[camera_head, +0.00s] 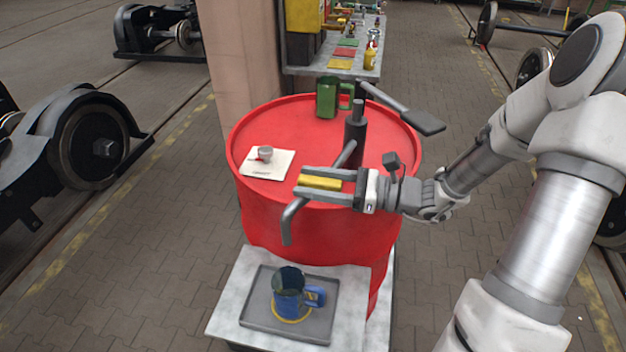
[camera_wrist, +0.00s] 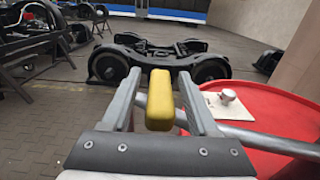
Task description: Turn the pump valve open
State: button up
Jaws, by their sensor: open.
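The pump stands on a red barrel (camera_head: 262,222), with a dark upright column (camera_head: 355,135), a lever handle (camera_head: 415,117) and a grey spout (camera_head: 290,220) bent down at its end. A yellow bar (camera_head: 322,183), apparently the valve handle, lies by the spout pipe. In the wrist view the yellow bar (camera_wrist: 160,100) sits between my fingers, with a gap on each side. My gripper (camera_head: 303,181) is open around it, reaching in from the right. The bar's joint to the pipe is hidden. A blue mug (camera_head: 288,296) stands upright below the spout.
The mug is on a grey tray (camera_head: 255,318) on a low stand (camera_head: 232,300). A green mug (camera_head: 327,98) and a white sheet (camera_head: 283,158) bearing a small grey cup-like thing (camera_head: 265,152) rest on the barrel top. A pillar (camera_head: 238,60) and a workbench (camera_head: 340,63) stand behind.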

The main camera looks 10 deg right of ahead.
grip_shut()
dwell(1.4)
